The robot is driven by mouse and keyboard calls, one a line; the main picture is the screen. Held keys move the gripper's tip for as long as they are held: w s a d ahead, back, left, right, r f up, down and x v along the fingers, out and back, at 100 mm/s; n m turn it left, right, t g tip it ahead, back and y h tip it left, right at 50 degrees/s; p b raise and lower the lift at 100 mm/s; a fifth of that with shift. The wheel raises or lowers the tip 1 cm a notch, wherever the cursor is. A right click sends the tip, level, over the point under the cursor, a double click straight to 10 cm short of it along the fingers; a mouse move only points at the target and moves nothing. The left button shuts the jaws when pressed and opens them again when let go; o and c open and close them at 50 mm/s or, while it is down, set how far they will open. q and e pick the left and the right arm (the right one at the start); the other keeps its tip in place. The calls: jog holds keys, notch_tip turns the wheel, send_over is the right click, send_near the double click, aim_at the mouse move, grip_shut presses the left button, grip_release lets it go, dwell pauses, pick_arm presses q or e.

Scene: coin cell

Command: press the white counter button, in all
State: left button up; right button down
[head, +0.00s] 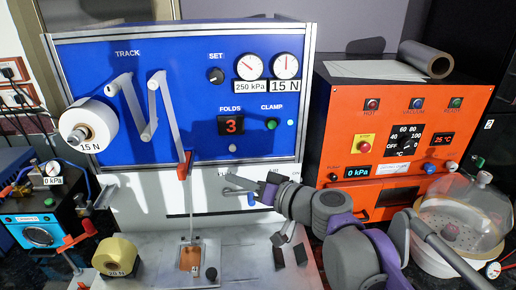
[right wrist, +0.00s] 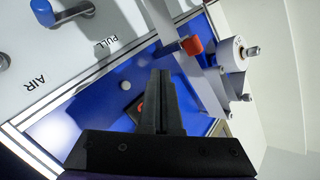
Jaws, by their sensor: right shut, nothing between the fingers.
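The white counter button (head: 232,148) sits on the blue panel just below the FOLDS display (head: 231,125), which reads a red 3. In the right wrist view the button (right wrist: 124,85) is a small white disc, left of my fingers and apart from them in the picture. The display is mostly hidden behind the fingers there. My right gripper (head: 229,179) is shut and empty, in front of the white strip below the blue panel, lower than the button in the head view. Its dark fingers (right wrist: 161,76) point toward the panel in the wrist view. My left gripper is not in view.
A grey strip hangs from the rollers to a red clip (head: 184,164) left of the button. A green CLAMP button (head: 271,124) lies to its right. An orange oven (head: 400,130) stands at right.

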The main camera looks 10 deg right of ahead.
aim_at(233, 148)
jog(key=shift+d+r, duration=0.1)
jog(key=shift+r, duration=0.15)
jog(key=w, duration=0.9)
jog(key=shift+b, duration=0.3)
jog(key=shift+s, duration=0.1)
dwell(1.8)
